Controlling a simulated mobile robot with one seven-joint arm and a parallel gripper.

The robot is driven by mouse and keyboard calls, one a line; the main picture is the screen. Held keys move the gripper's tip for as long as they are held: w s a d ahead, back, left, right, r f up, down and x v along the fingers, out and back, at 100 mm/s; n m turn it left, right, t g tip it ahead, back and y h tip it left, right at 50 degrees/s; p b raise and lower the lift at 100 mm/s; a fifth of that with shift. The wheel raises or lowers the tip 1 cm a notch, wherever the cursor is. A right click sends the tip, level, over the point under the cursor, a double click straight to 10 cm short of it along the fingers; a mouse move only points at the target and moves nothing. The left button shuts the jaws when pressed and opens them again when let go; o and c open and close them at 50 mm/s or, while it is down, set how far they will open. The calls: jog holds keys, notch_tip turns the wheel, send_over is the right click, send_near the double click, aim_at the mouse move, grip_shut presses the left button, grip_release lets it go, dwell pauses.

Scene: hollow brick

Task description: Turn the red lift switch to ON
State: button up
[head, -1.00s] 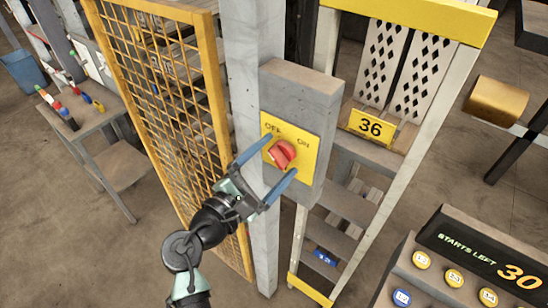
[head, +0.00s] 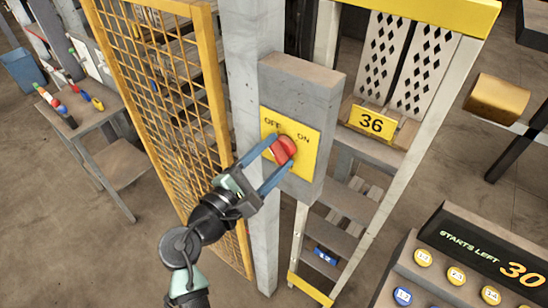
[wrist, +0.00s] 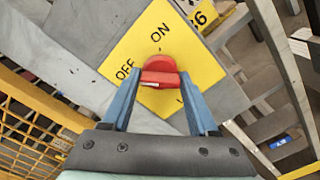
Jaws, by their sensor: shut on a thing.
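The red lift switch (head: 286,146) is a round knob with a raised handle on a yellow plate (head: 303,165), with OFF at upper left and ON at upper right. The plate is on the front of a grey box (head: 313,87) on a post. My gripper (head: 276,155) reaches it from the lower left and is shut on the handle. In the wrist view, the red handle (wrist: 160,79) is between my two blue fingertips. I cannot tell which label the knob points to; the fingers partly cover it.
A yellow mesh panel (head: 165,92) stands just left of the post. A lift frame with a "36" sign (head: 371,122) stands to the right. A console (head: 480,250) reading "STARTS LEFT 30" is at lower right. A table (head: 90,120) is at left.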

jog(key=m+b, duration=0.4)
jog(key=shift+f, duration=0.3)
jog(key=m+b, duration=0.4)
jog(key=b, duration=0.1)
jog(key=shift+m, duration=0.3)
jog(key=m+b, duration=0.4)
jog(key=b, duration=0.1)
jog(key=shift+m, duration=0.3)
jog(key=m+b, duration=0.3)
jog(key=shift+r+b, duration=0.15)
jog(key=shift+b, duration=0.25)
jog(key=shift+r+m, duration=0.1)
jog(key=shift+m, duration=0.3)
jog(key=o, duration=1.4)
jog(key=b+v, duration=0.2)
jog(key=v, duration=1.1)
jog(key=shift+b, duration=0.3)
